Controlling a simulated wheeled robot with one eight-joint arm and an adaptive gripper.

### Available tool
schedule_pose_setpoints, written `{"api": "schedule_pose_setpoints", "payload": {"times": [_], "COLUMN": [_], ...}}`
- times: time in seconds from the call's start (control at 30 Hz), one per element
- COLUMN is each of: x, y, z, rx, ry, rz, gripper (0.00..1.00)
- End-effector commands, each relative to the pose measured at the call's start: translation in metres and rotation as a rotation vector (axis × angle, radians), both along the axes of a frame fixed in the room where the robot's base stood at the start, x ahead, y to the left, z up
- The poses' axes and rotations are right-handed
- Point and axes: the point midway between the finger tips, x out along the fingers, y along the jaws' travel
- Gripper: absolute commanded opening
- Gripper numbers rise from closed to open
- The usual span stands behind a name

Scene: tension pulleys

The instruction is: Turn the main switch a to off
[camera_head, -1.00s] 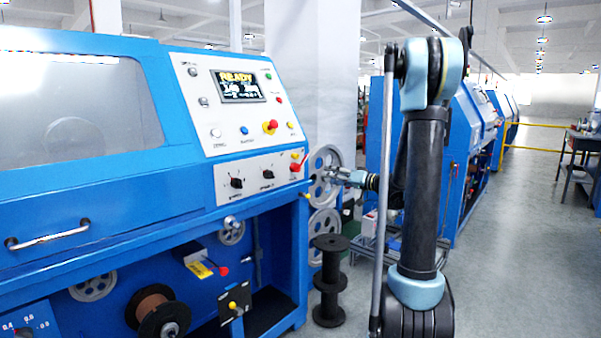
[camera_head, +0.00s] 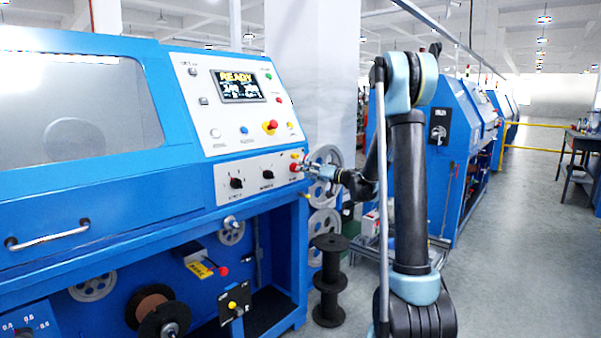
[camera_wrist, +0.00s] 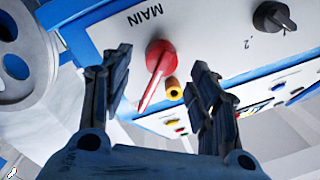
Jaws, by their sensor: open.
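The main switch is a red rotary knob with a long lever (camera_wrist: 156,70), under the printed word MAIN on a pale panel. In the wrist view its lever slants down and to the left between my fingers. My gripper (camera_wrist: 161,62) is open, with one finger on either side of the switch and a visible gap to each. In the head view my gripper (camera_head: 313,172) is at the right end of the machine's lower control panel (camera_head: 252,172), in front of the switch (camera_head: 295,168), which is partly hidden there.
A small orange-yellow knob (camera_wrist: 173,88) sits right beside the switch. Black rotary knobs (camera_head: 267,174) are to its left in the head view. A grey pulley wheel (camera_head: 325,160) stands close behind my gripper. The aisle floor at right is clear.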

Motion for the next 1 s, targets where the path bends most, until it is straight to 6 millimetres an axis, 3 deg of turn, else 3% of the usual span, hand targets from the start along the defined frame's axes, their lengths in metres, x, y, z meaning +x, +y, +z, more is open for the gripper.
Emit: {"api": "schedule_pose_setpoints", "payload": {"times": [0.3, 0.67, 0.7, 0.93, 1.0], "x": [0.02, 0.023, 0.023, 0.023, 0.023], "y": [0.03, 0.034, 0.034, 0.034, 0.034], "z": [0.0, 0.0, 0.0, 0.0, 0.0], "rx": [0.0, 0.0, 0.0, 0.0, 0.0], "ry": [0.0, 0.0, 0.0, 0.0, 0.0], "rz": [0.0, 0.0, 0.0, 0.0, 0.0], "gripper": [0.55, 0.55, 0.53, 0.01, 0.0]}}
